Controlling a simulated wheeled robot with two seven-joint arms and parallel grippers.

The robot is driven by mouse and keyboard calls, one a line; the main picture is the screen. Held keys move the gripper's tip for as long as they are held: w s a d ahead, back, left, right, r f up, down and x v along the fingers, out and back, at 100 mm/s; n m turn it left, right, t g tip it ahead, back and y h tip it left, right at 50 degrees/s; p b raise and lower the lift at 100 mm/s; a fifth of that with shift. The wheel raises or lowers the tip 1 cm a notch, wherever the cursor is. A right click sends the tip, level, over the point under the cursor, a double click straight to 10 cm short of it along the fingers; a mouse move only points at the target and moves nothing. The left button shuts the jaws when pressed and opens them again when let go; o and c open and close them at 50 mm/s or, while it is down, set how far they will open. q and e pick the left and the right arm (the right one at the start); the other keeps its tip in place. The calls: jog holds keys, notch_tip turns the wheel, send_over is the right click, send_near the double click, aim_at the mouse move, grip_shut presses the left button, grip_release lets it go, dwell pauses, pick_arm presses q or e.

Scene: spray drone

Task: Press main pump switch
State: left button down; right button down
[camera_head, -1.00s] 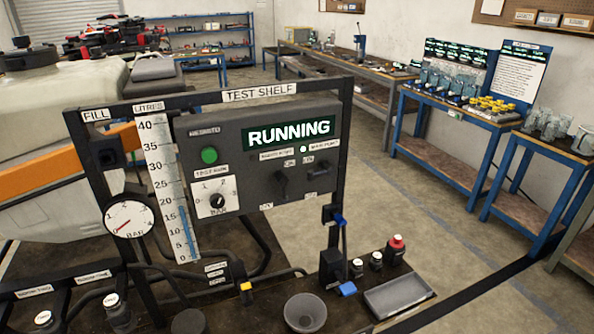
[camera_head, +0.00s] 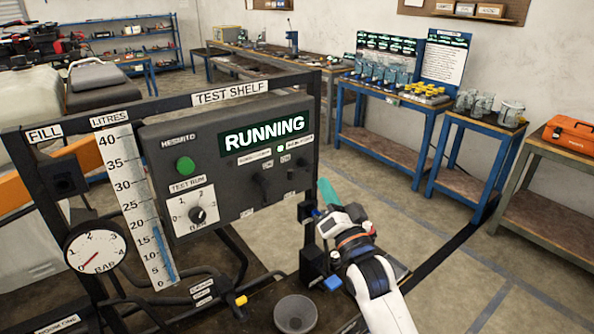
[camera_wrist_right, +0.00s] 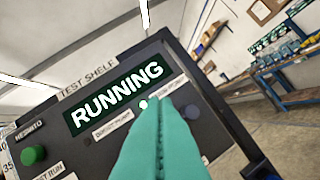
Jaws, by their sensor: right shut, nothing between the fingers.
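The grey control panel (camera_head: 215,150) stands under the TEST SHELF sign, with a lit RUNNING display (camera_head: 264,135) and a white light below it. Two dark switches sit under small labels, a left one (camera_head: 265,187) and a right one (camera_head: 299,170); the labels are hard to read. My right gripper (camera_head: 323,184) has teal fingers, shut and empty, at the panel's right edge. In the right wrist view its fingertips (camera_wrist_right: 153,107) overlap the panel below the display, hiding part of the switch area. I cannot tell whether they touch. My left gripper is not in view.
A green button (camera_head: 185,166) and a dial (camera_head: 196,213) are on the panel's left. A black frame post (camera_head: 313,120) stands along its right side. Open floor lies to the right.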

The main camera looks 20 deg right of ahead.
notch_tip(320, 180, up, 4)
jog(key=p, duration=0.4)
send_over(299, 171)
jog(key=s+d, duration=0.2)
jog(key=shift+s+a+f, duration=0.1)
jog(key=shift+a+f, duration=0.35)
jog(key=shift+f, duration=0.2)
jog(key=shift+a+f, duration=0.45)
jog(key=shift+f, duration=0.15)
jog(key=shift+s+a+f+p, duration=0.25)
jog(key=shift+a+f, duration=0.2)
jog(key=shift+f, duration=0.25)
